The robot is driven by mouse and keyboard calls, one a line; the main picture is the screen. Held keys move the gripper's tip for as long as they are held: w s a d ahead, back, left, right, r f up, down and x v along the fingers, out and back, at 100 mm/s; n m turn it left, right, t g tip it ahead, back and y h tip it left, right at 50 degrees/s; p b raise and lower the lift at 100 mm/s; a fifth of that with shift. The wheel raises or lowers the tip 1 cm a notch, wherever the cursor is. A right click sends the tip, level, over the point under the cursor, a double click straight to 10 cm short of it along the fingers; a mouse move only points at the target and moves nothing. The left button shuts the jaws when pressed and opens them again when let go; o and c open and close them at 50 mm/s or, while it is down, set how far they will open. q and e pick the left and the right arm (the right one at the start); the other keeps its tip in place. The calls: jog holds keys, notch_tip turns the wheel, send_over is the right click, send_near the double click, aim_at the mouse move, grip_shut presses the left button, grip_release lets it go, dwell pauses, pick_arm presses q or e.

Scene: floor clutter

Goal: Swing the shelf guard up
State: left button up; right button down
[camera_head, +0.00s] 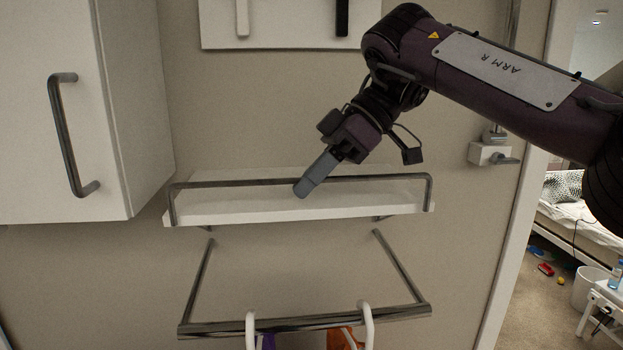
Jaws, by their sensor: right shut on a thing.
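The shelf guard (230,183) is a thin dark metal rail with a short leg at each end. Its long bar shows above the front edge of a white wall shelf (240,212), with the legs running down to the shelf's ends. My right gripper (304,188) comes in from the upper right, its grey fingers pointing down and left across the middle of the bar. It is shut on the guard; the fingers hide a short piece of the bar. My left gripper is not in view.
Below the shelf, a metal rail (205,328) juts out with white hooks (367,325) and coloured items hanging. A white cabinet (110,150) with a dark handle is on the left. A white panel (285,25) is above. An open doorway is on the right.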

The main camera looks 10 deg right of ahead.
jog(key=c, duration=1.5)
grip_release()
jog(key=shift+a, duration=0.15)
jog(key=shift+c, duration=0.2)
jog(key=shift+v, duration=0.75)
jog(key=v, duration=0.6)
jog(key=shift+d, duration=0.2)
jog(key=shift+a, duration=0.1)
